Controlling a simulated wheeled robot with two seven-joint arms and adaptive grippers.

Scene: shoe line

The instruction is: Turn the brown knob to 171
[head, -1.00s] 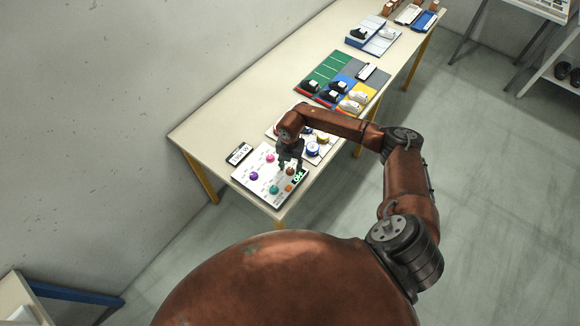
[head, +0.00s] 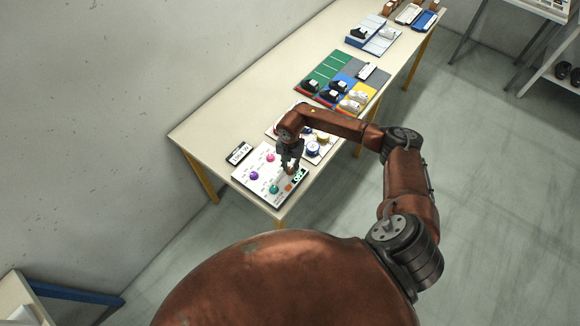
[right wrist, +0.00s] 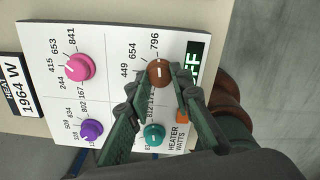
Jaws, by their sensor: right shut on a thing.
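The brown knob (right wrist: 158,72) sits on a white panel (right wrist: 112,48) in the right wrist view. A white mark on its top runs roughly up and down in the picture. Printed numbers 449, 654 and 796 show around it; the label 171 below it is partly covered by a finger. My right gripper (right wrist: 162,80) has its two dark green fingers on either side of the knob, shut on it. In the head view my right gripper (head: 291,166) is low over the panel's right part and hides most of the knob. My left gripper is not in view.
A pink knob (right wrist: 78,67), a purple knob (right wrist: 90,132) and a teal knob (right wrist: 154,134) share the panel. A green display (right wrist: 194,66) ending in "FF" is partly covered. A card (right wrist: 16,88) reads 1964 W. A second panel with a blue knob (head: 313,149) stands close behind.

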